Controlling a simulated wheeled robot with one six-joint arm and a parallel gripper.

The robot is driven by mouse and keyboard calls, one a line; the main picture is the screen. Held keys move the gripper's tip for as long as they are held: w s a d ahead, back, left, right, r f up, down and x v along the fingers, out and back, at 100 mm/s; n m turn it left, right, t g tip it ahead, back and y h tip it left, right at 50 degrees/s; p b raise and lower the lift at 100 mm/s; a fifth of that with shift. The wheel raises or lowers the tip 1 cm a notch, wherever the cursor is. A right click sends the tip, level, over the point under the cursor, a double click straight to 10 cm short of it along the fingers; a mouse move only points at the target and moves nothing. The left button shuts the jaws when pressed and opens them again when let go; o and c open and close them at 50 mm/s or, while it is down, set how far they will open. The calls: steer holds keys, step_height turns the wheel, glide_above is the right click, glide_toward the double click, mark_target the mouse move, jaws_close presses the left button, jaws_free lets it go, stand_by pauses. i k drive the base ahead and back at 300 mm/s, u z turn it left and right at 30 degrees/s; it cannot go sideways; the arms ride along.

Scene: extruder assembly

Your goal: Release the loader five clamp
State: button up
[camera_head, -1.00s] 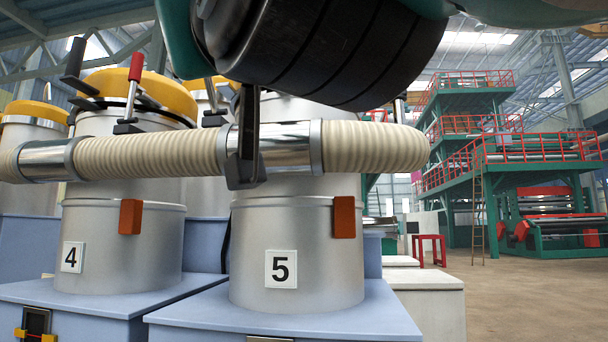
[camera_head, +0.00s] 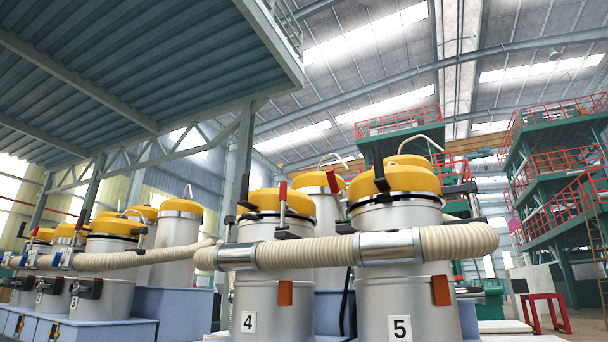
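Loader five (camera_head: 405,280) is a grey metal canister with a yellow domed lid (camera_head: 398,181) and a white "5" label (camera_head: 400,328), at the right of centre. A red-handled lever (camera_head: 332,182) stands nearly upright at its left, tilted slightly left, above a black clamp base (camera_head: 345,228). A dark upright piece (camera_head: 380,172) stands before the lid, and a black bar-shaped clamp part (camera_head: 460,188) sticks out at the right. I cannot tell for certain whether these clamps are fastened. My gripper and arm are out of view.
A ribbed beige hose with a metal sleeve (camera_head: 388,247) crosses before loader five. Loader four (camera_head: 272,308), with its own red-handled lever (camera_head: 283,192), stands to the left; more loaders recede further left. A red stool (camera_head: 545,312) stands on the floor at the right.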

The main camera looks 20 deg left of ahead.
mark_target(331, 174)
steer(key=u, duration=0.5)
steer(key=k, duration=1.1)
steer(key=u, duration=0.85)
steer(key=i, duration=1.45)
steer(key=z, duration=0.6)
